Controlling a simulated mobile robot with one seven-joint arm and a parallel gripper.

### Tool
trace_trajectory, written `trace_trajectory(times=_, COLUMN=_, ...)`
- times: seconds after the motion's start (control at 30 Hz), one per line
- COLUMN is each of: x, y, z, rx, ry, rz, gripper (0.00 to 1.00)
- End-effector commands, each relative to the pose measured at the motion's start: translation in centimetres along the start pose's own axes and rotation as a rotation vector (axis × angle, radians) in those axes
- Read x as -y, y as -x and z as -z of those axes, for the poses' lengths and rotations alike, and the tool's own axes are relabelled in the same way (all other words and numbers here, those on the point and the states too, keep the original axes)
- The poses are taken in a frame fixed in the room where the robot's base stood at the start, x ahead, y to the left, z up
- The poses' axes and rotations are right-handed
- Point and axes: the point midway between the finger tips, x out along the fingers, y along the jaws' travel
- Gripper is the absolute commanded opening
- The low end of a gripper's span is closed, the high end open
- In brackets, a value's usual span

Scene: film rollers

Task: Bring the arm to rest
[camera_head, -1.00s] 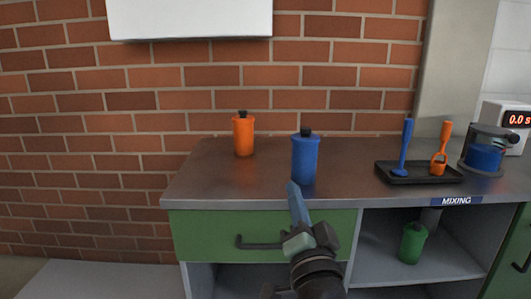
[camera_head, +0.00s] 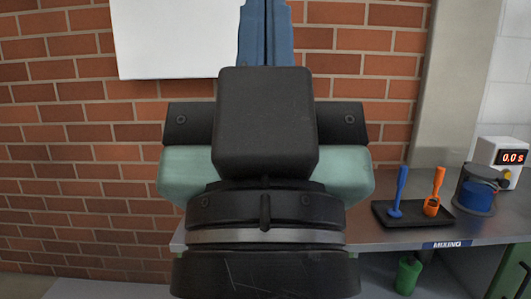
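My gripper (camera_head: 266,35) is raised in front of the camera and points up, filling the middle of the view. Its two blue fingers lie side by side with only a thin dark line between them, and their tips are cut off by the top edge. Whether they are fully shut cannot be told. My wrist and gripper body hide the left and middle of the counter (camera_head: 362,228), where no bottles show now.
A black tray (camera_head: 425,222) holds a blue tool (camera_head: 399,190) and an orange scoop (camera_head: 435,190). Right of it are a device with a blue container (camera_head: 478,193) and a timer (camera_head: 503,157) reading 0.0 s. A green bottle (camera_head: 408,273) stands on the shelf below. A white board (camera_head: 175,40) hangs behind.

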Motion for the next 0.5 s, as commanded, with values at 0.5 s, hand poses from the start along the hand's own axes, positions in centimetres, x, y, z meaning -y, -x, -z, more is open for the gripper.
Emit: trace_trajectory(times=0.5, x=0.0, y=-12.8, z=12.1, rx=0.001, ry=-0.002, rz=0.002, gripper=0.0)
